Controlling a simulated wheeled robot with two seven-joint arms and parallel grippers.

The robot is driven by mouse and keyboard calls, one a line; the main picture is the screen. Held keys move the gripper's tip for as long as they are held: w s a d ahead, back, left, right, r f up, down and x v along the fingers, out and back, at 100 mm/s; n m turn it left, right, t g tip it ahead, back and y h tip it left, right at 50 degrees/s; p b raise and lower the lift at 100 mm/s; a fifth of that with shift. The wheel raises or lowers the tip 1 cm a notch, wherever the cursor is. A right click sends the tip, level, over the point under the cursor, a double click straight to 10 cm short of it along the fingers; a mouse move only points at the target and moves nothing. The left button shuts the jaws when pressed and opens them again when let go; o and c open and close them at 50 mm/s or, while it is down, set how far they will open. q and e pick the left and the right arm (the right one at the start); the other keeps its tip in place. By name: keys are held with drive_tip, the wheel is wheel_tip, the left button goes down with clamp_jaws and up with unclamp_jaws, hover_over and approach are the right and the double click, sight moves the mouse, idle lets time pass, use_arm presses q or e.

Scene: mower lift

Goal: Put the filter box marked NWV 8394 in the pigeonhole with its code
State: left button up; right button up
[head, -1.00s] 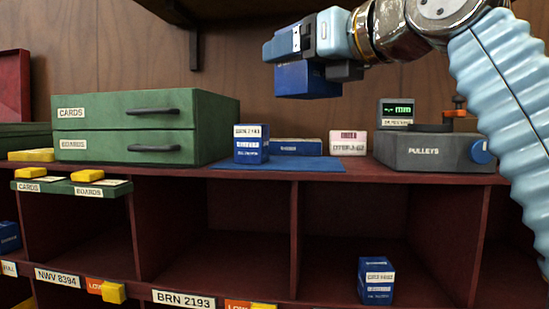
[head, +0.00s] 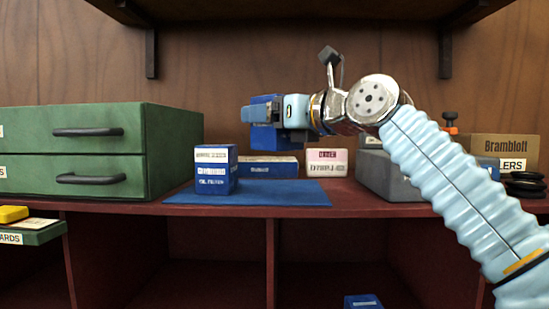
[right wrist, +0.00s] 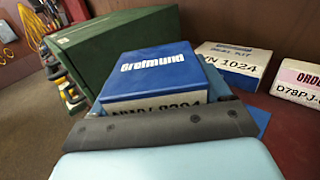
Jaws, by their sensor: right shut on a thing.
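My right gripper (head: 262,124) is shut on a blue filter box (head: 274,139), held in the air above the shelf top, behind and above the blue mat. In the right wrist view the held box (right wrist: 160,70) shows a blue lid marked Grefmund. A code label on its near side is partly hidden by the gripper's dark finger (right wrist: 160,122); the visible part looks like NWV 8394. The pigeonholes (head: 170,262) show only their upper parts below the shelf top, and their code labels are out of view. My left gripper is not in view.
Another blue filter box (head: 215,170) stands on the blue mat (head: 290,193). A flat blue box (head: 268,167) and a pink-white box (head: 326,163) lie behind. Green drawers (head: 90,150) stand left, a grey case (head: 385,180) right. An upper shelf (head: 300,12) hangs overhead.

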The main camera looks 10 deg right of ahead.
drive_tip(key=shift+w+d+f+b, duration=0.25)
drive_tip(key=shift+w+f, duration=0.4)
drive_tip(key=shift+f, duration=0.75)
drive_tip(key=shift+w+d+f+b, duration=0.1)
drive_tip(key=shift+w+d+f, duration=0.4)
drive_tip(key=shift+f, duration=0.95)
drive_tip(key=shift+w+d+f+b, duration=0.1)
drive_tip(key=shift+w+f, duration=0.7)
drive_tip(key=shift+f, duration=0.6)
drive_tip(key=o, duration=0.8)
drive_tip(key=shift+f, duration=0.1)
drive_tip(key=o, duration=0.4)
drive_tip(key=shift+o, duration=0.2)
